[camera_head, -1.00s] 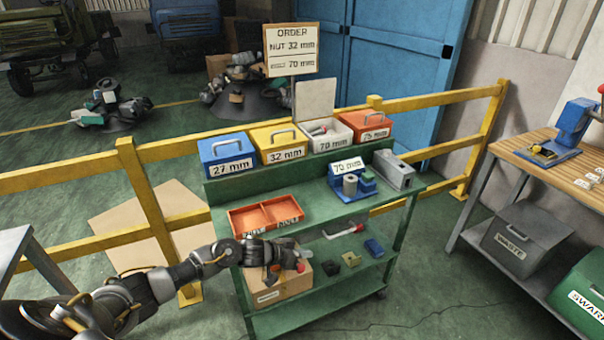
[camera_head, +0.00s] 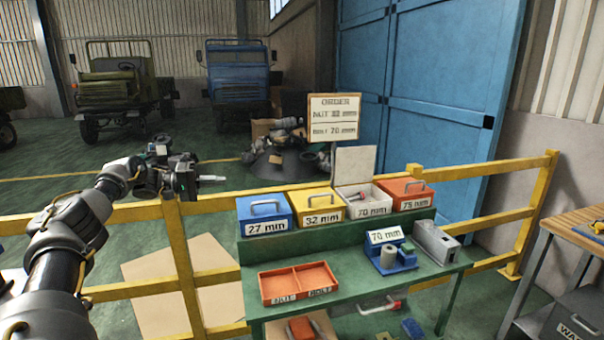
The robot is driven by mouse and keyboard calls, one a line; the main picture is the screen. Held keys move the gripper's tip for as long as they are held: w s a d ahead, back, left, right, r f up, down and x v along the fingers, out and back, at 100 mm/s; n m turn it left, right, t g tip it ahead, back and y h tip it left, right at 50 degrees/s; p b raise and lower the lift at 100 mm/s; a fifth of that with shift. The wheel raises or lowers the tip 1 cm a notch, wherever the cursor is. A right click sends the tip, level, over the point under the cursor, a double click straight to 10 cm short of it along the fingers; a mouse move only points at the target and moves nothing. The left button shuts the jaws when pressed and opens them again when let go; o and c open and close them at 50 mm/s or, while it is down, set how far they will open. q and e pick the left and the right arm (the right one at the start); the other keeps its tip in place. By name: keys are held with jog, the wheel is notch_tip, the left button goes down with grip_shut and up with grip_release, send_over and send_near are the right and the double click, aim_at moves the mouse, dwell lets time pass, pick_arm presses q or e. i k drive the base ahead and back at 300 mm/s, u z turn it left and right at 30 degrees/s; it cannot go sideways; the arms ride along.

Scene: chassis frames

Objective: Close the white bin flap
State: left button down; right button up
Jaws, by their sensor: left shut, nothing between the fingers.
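The white bin (camera_head: 372,211), labelled 70 mm, stands on the raised back shelf of the green cart, between the yellow 32 mm bin and the orange 75 mm bin. Its white flap (camera_head: 355,165) stands upright at the back, open, and a bolt-like piece shows inside. My left gripper (camera_head: 212,178) is shut and empty. In the picture it is left of the bins, at about the flap's height and apart from it, with its fingers pointing right. My right gripper is not in view.
A blue 27 mm bin (camera_head: 264,214) and the yellow bin (camera_head: 313,209) are closed. An order sign (camera_head: 334,117) rises behind the bins. The cart top holds a red divided tray (camera_head: 298,284), a 70 mm gauge block (camera_head: 391,255) and a grey box (camera_head: 436,241). A yellow railing runs behind.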

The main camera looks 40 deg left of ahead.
aim_at(353, 165)
jog(key=u, duration=0.7)
jog(key=i, duration=1.2)
jog(key=z, duration=0.6)
jog(key=i, duration=0.35)
jog(key=z, duration=0.5)
